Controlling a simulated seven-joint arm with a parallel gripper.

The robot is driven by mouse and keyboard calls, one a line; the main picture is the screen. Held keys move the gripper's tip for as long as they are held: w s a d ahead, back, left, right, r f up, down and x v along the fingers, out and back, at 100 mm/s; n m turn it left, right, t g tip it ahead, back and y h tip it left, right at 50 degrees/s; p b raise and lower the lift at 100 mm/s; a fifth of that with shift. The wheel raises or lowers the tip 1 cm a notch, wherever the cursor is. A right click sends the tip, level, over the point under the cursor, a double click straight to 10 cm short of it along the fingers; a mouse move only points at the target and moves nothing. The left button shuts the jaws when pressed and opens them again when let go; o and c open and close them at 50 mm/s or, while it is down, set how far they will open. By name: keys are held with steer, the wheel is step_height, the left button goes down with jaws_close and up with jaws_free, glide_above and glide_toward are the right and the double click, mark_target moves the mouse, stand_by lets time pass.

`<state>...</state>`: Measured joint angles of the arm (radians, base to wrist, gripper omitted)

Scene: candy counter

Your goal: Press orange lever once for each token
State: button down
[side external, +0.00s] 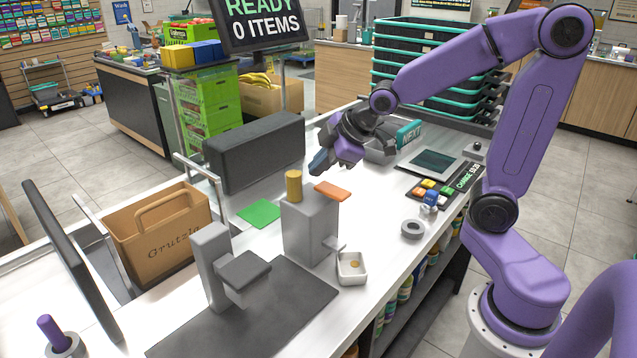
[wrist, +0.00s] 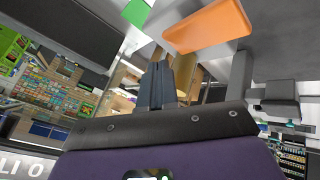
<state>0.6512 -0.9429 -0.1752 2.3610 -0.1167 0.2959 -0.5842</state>
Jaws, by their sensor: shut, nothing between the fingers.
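The orange lever (side external: 332,191) sticks out from the top of a grey dispenser box (side external: 310,232). A yellow cylinder (side external: 294,187) stands on the same box. My gripper (side external: 318,163) is shut and empty, above the counter just behind and above the lever, apart from it in the side view. In the wrist view the closed fingers (wrist: 157,88) point up, below and left of the orange lever (wrist: 208,25). A small white dish (side external: 351,274) at the box's spout holds one small gold-orange piece (side external: 354,264); I cannot tell whether it is a token.
A grey stand with a platform (side external: 244,271) is on a dark mat (side external: 285,308) to the left. A green square (side external: 259,212) lies behind. A tan bag (side external: 158,232) stands far left. A keypad (side external: 432,193) and grey ring (side external: 412,229) are right. A screen reads "READY 0 ITEMS" (side external: 262,22).

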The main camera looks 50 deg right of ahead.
steer(key=shift+f, duration=0.15)
steer(key=shift+f, duration=0.3)
steer(key=shift+s+f, duration=0.25)
steer(key=shift+f, duration=0.55)
stand_by(1.1)
steer(key=shift+w+r, duration=0.15)
steer(key=shift+r, duration=1)
steer(key=r, duration=0.5)
steer(key=shift+w, duration=0.4)
